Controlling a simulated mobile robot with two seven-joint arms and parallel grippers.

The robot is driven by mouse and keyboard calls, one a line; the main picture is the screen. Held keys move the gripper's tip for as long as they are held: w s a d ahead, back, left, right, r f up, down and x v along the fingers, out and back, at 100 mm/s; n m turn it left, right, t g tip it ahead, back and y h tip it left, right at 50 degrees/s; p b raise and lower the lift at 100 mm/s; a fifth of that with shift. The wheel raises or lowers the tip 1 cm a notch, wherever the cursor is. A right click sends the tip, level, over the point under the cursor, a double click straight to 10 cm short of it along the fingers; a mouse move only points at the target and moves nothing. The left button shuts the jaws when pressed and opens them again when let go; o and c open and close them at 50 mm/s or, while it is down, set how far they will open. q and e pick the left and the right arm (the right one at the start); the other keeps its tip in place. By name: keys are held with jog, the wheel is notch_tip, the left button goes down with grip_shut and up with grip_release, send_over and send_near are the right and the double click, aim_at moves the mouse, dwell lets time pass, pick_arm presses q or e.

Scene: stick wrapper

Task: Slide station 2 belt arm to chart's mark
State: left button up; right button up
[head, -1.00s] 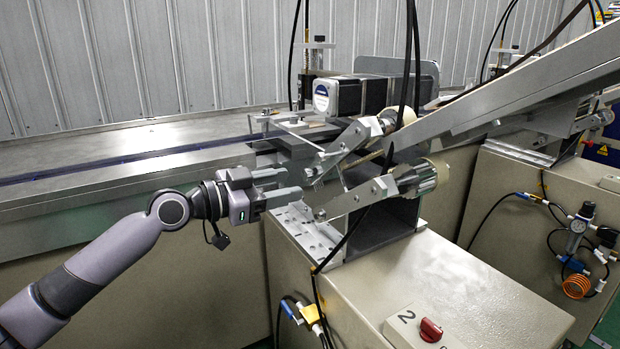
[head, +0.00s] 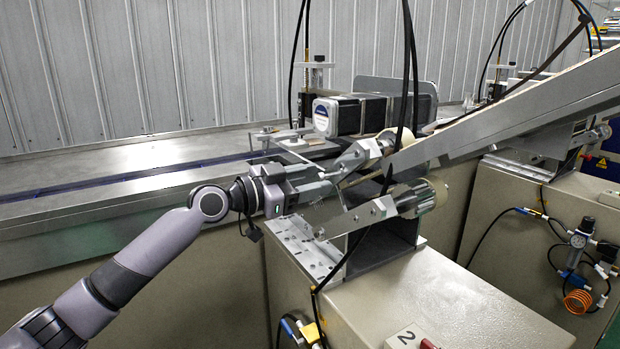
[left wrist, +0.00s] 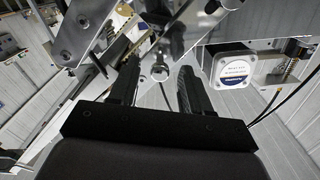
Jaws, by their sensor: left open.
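I cannot tell which one the task calls the belt arm. My left gripper (head: 327,182) is open, its fingers beside the bracket near the upper arm. In the left wrist view, a round metal knob or bolt head (left wrist: 160,73) shows between the open fingertips (left wrist: 157,66); contact is unclear. I see no readable chart or mark. My right gripper is out of view.
A black motor (head: 350,116) stands behind the arms. Black cables (head: 408,80) hang in front of the rollers. A long sloping conveyor (head: 520,105) rises to the right. The long metal table (head: 120,170) at left is mostly clear.

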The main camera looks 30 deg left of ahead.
pick_arm(q)
grip_shut()
jog(key=shift+s+d+r+p, duration=0.3)
jog(key=shift+d+r+p, duration=0.25)
jog(key=shift+r, duration=0.2)
jog(key=shift+s+d+r, duration=0.15)
jog(key=shift+d, duration=0.1)
grip_release()
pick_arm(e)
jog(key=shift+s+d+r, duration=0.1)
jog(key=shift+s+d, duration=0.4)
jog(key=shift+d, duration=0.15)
